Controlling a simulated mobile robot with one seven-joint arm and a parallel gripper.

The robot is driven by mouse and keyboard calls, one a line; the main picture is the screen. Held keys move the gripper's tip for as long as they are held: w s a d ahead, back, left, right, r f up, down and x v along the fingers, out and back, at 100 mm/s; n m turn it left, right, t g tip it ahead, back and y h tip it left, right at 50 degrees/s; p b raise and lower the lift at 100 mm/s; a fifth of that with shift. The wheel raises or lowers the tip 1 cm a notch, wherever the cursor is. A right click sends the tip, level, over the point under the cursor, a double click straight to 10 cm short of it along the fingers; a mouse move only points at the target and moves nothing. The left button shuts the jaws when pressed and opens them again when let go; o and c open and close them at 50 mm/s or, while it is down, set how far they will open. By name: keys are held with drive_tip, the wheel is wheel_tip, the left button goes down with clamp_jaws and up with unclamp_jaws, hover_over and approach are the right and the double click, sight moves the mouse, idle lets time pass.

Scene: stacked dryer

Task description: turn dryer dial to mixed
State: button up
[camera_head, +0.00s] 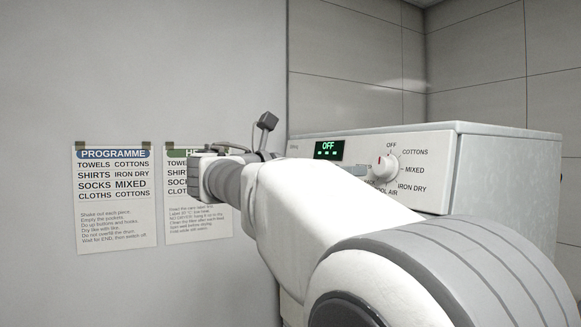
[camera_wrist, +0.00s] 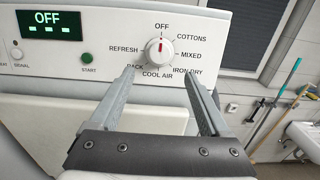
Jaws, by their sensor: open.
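The dryer (camera_head: 500,185) has a round white dial (camera_head: 384,167) on its front panel. In the wrist view the dial (camera_wrist: 158,51) has a red mark that points up at OFF. The MIXED label (camera_wrist: 191,55) is to the right of the dial. The display (camera_wrist: 49,26) reads OFF. My gripper (camera_wrist: 161,74) is open, its two fingers apart and nothing between them. The fingertips appear just below the dial in the wrist view, one to each side; contact is not seen. In the head view my arm hides most of the gripper.
A green start button (camera_wrist: 87,58) is left of the dial. Two printed sheets (camera_head: 116,200) hang on the left wall. In the wrist view a white sink (camera_wrist: 305,138) and long-handled tools (camera_wrist: 285,115) are at the right, away from the dryer.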

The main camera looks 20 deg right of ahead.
sight(378, 168)
drive_tip(key=d, duration=0.5)
drive_tip(key=d+p, duration=0.1)
drive_tip(key=d, duration=0.2)
drive_tip(key=shift+w+d, duration=0.3)
drive_tip(key=shift+w, duration=0.05)
clamp_jaws()
